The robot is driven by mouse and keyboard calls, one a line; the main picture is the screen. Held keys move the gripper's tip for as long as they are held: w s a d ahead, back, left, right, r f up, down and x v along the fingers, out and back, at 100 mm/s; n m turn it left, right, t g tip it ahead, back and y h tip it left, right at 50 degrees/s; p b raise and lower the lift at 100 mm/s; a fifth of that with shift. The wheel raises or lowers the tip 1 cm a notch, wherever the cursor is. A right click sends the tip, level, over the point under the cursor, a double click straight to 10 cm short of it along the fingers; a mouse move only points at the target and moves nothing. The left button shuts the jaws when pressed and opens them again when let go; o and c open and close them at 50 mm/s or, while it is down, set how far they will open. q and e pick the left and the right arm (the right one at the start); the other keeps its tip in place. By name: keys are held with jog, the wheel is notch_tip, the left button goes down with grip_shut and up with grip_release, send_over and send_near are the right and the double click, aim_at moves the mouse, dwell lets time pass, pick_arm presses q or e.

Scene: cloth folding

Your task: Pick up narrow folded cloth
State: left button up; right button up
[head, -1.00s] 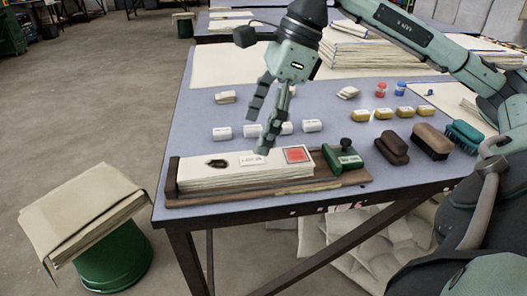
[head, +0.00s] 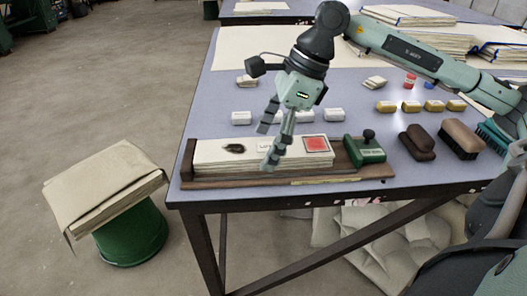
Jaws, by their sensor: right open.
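A narrow stack of folded cream cloth (head: 212,156) lies in a dark wooden tray (head: 240,182) at the table's front edge. The top cloth has a dark stain, a small white label and a red square patch. My right gripper (head: 268,149) points down over the middle of this stack, its fingers apart and empty. One fingertip overlaps the cloth in the picture; I cannot tell whether it touches. My left gripper is not in view.
A green stamp-like block (head: 364,151) sits at the tray's right end. Brushes (head: 460,138), yellow blocks (head: 386,107) and white blocks (head: 241,118) stand on the table (head: 215,90). A green bucket (head: 135,236) topped with folded cloth (head: 105,185) stands on the floor at left.

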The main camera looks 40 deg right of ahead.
aim_at(265, 149)
jog(key=c, duration=1.3)
jog(key=shift+r, duration=0.1)
